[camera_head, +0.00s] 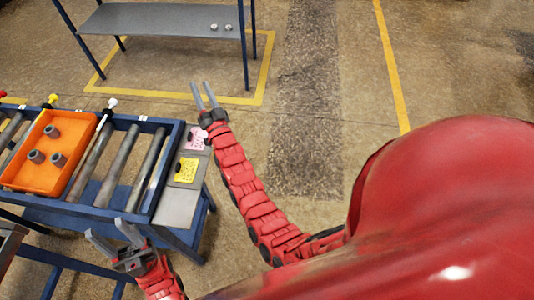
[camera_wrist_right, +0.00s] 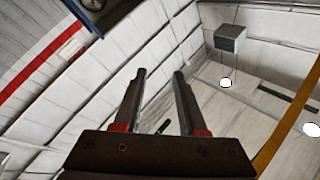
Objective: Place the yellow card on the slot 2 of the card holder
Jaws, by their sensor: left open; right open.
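The yellow card (camera_head: 186,170) lies on a grey plate (camera_head: 179,207) at the right end of the roller table in the head view. A pink card (camera_head: 197,140) lies just beyond it on the same plate. I cannot make out the card holder or its slot 2 clearly. My left gripper (camera_head: 105,229) is open and empty at the table's near edge, below and left of the yellow card. My right gripper (camera_head: 201,84) is open and empty beyond the table's far right corner. Its open fingers also show in the right wrist view (camera_wrist_right: 158,75), facing walls and ceiling.
An orange bin (camera_head: 76,127) with several grey cylindrical parts sits on the blue-framed roller table (camera_head: 156,125). A grey shelf table (camera_head: 150,19) with two small parts stands at the back. The floor to the right is clear.

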